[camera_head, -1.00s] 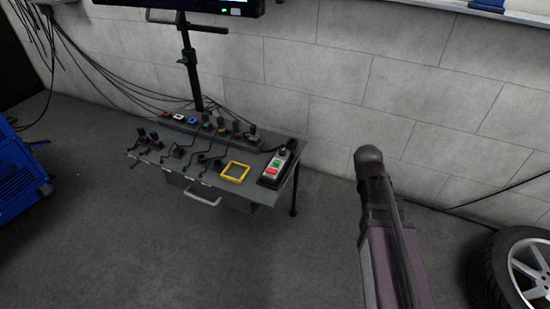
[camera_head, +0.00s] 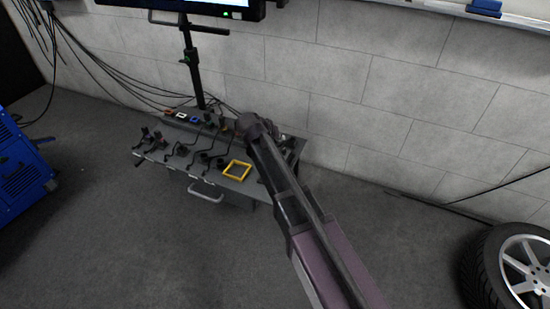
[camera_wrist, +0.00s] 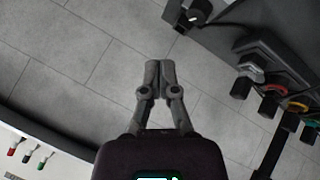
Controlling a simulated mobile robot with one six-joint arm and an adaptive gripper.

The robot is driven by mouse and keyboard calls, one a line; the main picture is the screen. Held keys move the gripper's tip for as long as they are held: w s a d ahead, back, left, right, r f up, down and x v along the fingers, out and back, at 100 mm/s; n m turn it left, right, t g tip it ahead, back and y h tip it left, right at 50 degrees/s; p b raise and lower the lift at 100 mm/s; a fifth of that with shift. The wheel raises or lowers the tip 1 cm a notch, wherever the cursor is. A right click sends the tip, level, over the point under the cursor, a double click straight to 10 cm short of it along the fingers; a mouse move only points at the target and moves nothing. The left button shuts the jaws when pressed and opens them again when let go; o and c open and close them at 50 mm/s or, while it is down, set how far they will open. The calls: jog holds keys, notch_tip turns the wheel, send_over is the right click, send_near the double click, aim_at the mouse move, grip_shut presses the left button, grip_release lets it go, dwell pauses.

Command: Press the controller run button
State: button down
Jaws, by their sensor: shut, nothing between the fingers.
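My gripper (camera_wrist: 160,65) is shut and empty in the wrist view, its two fingertips together in front of the tiled wall. A black knob on a pale round base (camera_wrist: 198,12) shows at the top of the wrist view, on a dark box; it is apart from the fingertips, and I cannot tell for sure that it belongs to the controller. In the head view my arm now covers the spot on the bench (camera_head: 232,199) where the controller with its green and red buttons stands. The run button is hidden in both current views.
A row of plugs with coloured rings (camera_wrist: 270,100) is at the right of the wrist view. A yellow square frame (camera_head: 236,171) and several cabled plugs lie on the bench. A monitor (camera_head: 185,8) stands behind it. A wheel (camera_head: 490,265) is at the right; floor in front is clear.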

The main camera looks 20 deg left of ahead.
jog(key=shift+a+r, duration=0.2)
jog(key=shift+a, duration=0.35)
jog(key=shift+f, duration=0.25)
notch_tip(320, 180, down, 8)
jog(key=b, duration=0.8)
jog(key=shift+f+b, duration=0.2)
jog(key=shift+b, duration=0.2)
jog(key=shift+f+b, duration=0.9)
dwell(2.1)
jog(key=shift+s+r, duration=0.1)
jog(key=shift+r, duration=0.05)
jog(key=shift+r+p, duration=0.8)
jog(key=shift+p, duration=0.15)
jog(key=shift+r, duration=0.1)
jog(key=shift+r+p, duration=2.4)
jog(key=shift+p, duration=0.05)
